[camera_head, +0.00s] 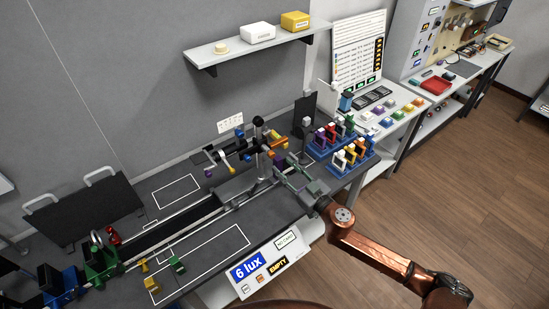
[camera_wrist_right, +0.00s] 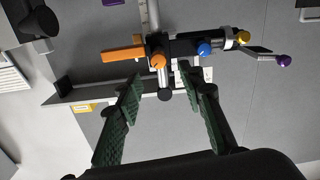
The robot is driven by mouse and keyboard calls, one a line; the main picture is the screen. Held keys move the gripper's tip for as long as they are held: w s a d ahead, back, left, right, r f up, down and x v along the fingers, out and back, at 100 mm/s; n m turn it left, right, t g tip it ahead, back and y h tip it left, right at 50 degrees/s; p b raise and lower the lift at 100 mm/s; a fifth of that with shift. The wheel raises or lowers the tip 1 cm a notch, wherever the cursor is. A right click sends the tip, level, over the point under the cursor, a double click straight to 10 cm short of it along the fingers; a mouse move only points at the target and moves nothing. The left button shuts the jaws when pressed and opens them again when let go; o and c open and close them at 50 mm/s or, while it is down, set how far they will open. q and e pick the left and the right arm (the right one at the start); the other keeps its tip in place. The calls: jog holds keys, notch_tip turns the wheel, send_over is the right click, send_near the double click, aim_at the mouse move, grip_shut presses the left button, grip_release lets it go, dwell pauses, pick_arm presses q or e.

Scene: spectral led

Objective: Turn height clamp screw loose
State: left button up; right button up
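A metal post (camera_head: 260,150) with a black crosspiece and several coloured knobs and levers stands at the rail. In the right wrist view the black crosspiece (camera_wrist_right: 182,46) carries an orange bar (camera_wrist_right: 123,54), a round orange knob (camera_wrist_right: 158,61), a blue knob (camera_wrist_right: 204,48) and a yellow knob (camera_wrist_right: 243,37). I cannot tell which is the height clamp screw. My right gripper (camera_head: 287,168) is beside the post. In the right wrist view its green-padded fingers (camera_wrist_right: 160,80) are apart with nothing held, and the round orange knob appears between the tips. My left gripper is not in view.
A blue rack (camera_head: 343,150) of coloured holders stands right of the post. A panel reading 6 lux (camera_head: 265,265) is at the bench front. Green and blue mounts (camera_head: 100,258) sit at the rail's left end. A shelf (camera_head: 245,47) hangs above.

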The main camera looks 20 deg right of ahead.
aim_at(273, 156)
jog(key=x, duration=0.5)
jog(key=shift+w, duration=0.15)
jog(key=shift+w+a, duration=0.1)
jog(key=shift+w, duration=0.2)
jog(key=shift+w+a, duration=0.1)
jog(key=shift+w, duration=0.2)
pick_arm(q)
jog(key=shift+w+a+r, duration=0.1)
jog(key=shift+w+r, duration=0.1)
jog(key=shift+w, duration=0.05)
pick_arm(e)
jog(key=shift+c, duration=0.6)
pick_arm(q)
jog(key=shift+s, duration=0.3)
pick_arm(e)
grip_shut()
